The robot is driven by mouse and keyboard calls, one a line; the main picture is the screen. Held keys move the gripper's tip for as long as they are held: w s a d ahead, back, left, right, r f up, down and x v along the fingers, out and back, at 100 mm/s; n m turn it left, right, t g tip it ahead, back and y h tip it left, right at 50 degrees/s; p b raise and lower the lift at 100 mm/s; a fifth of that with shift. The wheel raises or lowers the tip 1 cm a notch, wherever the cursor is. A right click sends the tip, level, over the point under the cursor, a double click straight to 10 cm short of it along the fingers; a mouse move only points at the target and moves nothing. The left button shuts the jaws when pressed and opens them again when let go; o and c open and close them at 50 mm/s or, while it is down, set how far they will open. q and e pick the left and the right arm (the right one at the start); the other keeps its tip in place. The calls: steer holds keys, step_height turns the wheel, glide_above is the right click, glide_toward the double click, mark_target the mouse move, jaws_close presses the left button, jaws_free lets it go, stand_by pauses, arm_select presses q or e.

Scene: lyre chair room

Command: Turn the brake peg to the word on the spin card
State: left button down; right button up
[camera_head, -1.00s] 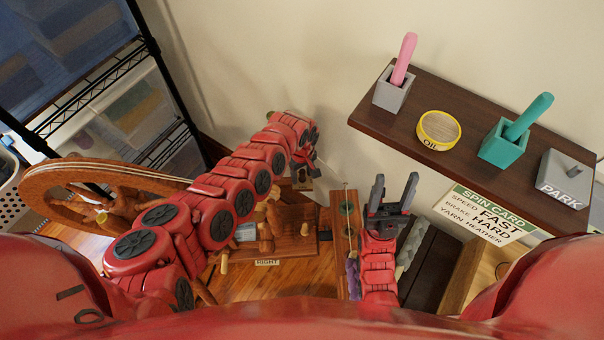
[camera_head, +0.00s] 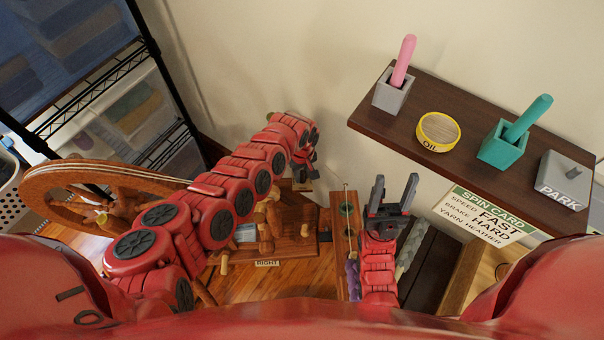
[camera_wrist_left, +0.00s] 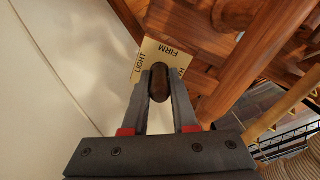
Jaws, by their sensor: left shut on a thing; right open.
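The spin card (camera_head: 486,217) hangs below the shelf at the right and reads SPEED FAST, BRAKE HARD, YARN HEATHER. The brake peg (camera_wrist_left: 159,84) is a dark rounded wooden knob in the left wrist view. Behind it is a pale label (camera_wrist_left: 151,53) with LIGHT, FIRM and a third word mostly hidden, its H showing. My left gripper (camera_wrist_left: 159,88) is shut on the peg, a finger on each side; it also shows in the head view (camera_head: 304,172). Which word the peg points to, I cannot tell. My right gripper (camera_head: 392,192) is open and empty.
A dark shelf (camera_head: 463,140) at the right bears a grey cup with a pink peg, an OIL tin (camera_head: 438,130), a teal cup (camera_head: 503,150) and a grey PARK block (camera_head: 564,181). The spinning wheel (camera_head: 60,178) stands left. Wire shelving (camera_head: 130,70) stands behind it.

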arm_select(q)
steer(key=shift+r+m, duration=0.1)
steer(key=shift+m, duration=1)
steer(key=m, duration=0.2)
steer(key=shift+m, duration=0.3)
steer(key=m+b, duration=0.1)
steer(key=m, duration=0.3)
steer(key=shift+m, duration=0.4)
steer(key=shift+d+m, duration=0.1)
steer(key=shift+m, duration=0.6)
steer(key=shift+w, duration=0.1)
steer(key=c, duration=0.7)
jaws_free()
